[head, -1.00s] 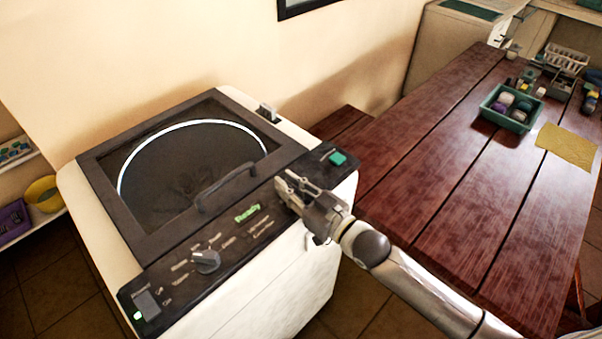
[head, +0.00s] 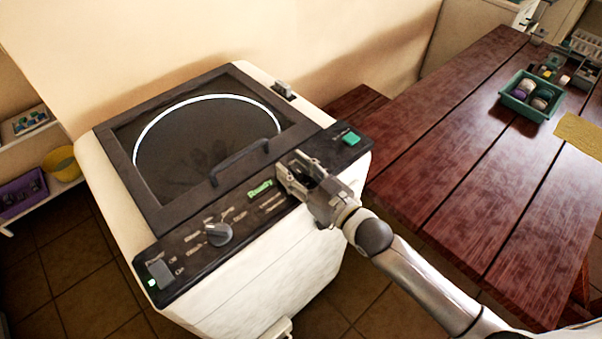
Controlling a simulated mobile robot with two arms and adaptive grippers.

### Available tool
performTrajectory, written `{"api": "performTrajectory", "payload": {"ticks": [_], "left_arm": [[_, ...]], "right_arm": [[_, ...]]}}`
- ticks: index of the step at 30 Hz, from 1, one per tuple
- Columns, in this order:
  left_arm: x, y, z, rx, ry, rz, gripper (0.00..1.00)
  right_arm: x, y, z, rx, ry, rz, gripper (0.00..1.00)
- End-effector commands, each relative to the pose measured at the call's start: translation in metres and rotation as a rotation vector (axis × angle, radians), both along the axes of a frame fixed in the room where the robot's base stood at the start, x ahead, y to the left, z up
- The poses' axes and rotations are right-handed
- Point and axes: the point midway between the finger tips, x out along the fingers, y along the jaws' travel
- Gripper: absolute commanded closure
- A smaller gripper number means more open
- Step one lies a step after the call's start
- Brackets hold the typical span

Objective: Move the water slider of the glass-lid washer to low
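The glass-lid washer (head: 112,190) is white, with a dark framed lid that is shut. Its black front panel (head: 200,262) carries a grey round knob (head: 218,234), a green "Ready" display (head: 260,189), a green button (head: 351,139) and a power switch (head: 159,274) with a green light. My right gripper (head: 291,166) is over the panel, between the display and the green button. Its fingers look apart, with nothing seen between them. I cannot make out the water slider; the gripper covers that part of the panel. I cannot tell whether the fingers touch the panel. My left gripper is not in view.
A handle (head: 245,160) sticks up from the lid's front edge, close to my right gripper. A wooden table (head: 450,170) stands at the right with a green tray (head: 515,108) and a yellow cloth (head: 580,134). A shelf with a yellow bowl (head: 62,164) is at the left.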

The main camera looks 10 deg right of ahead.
Motion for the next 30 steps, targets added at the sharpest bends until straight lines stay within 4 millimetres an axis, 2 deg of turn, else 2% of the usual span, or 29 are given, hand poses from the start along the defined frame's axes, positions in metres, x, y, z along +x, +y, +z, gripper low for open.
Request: {"api": "performTrajectory", "payload": {"ticks": [5,18,24,30], "left_arm": [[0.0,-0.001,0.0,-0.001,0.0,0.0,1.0],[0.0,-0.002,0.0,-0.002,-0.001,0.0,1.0],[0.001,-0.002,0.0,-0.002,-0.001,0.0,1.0],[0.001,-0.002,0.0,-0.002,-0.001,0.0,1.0]], "right_arm": [[-0.015,-0.01,-0.002,-0.002,0.003,-0.001,0.62],[-0.083,-0.053,-0.001,0.0,0.004,0.001,0.62],[-0.097,-0.063,0.0,0.0,0.001,0.002,0.62],[-0.1,-0.065,0.0,0.001,0.001,0.002,0.62]]}}
